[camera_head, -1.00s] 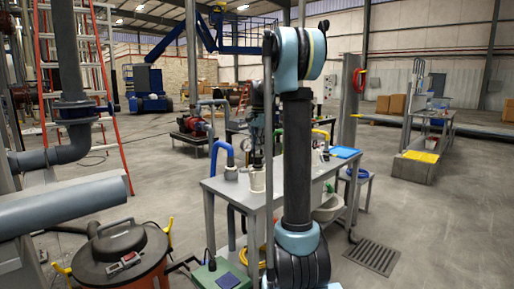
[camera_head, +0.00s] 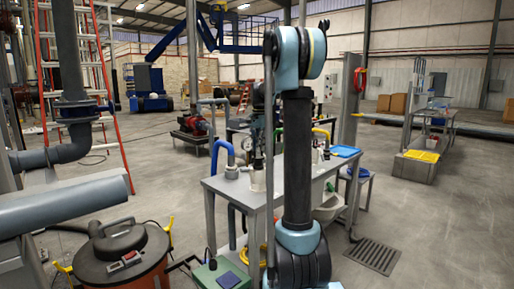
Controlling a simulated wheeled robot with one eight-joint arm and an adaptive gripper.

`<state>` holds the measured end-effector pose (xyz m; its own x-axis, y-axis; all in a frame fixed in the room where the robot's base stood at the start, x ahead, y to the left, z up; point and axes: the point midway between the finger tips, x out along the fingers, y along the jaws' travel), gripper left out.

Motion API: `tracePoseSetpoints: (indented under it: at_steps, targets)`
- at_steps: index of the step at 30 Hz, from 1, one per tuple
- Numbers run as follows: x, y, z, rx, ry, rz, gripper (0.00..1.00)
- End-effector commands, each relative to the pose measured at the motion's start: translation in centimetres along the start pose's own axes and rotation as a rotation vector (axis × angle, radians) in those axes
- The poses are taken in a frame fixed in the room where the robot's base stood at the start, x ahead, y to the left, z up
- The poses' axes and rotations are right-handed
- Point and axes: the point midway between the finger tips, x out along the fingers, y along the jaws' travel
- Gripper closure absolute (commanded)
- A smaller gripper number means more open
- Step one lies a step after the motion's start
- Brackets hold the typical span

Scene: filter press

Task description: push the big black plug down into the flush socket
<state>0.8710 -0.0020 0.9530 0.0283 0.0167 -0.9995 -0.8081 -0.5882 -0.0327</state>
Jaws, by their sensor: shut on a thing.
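My gripper (camera_head: 257,162) is small and dark in the head view, just left of my upright arm column, low over the near part of the grey table. It points down and is shut on a dark thing, which I take to be the big black plug; its outline merges with the fingers. A pale cup-like fitting (camera_head: 257,182) stands on the table directly below the gripper. I cannot make out the flush socket's opening, or whether the plug touches it or is inside it. My arm hides part of the tabletop to the right.
An orange-brown drum (camera_head: 125,262) and a green box (camera_head: 222,274) stand in front. Open floor lies right, with a drain grate (camera_head: 372,254).

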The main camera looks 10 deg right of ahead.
Motion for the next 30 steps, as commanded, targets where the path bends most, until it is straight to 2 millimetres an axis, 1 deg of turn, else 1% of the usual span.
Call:
tracePoseSetpoints:
  at_steps: [30]
  targets:
    - [2.0,0.1,0.0,0.000,0.000,0.000,1.00]
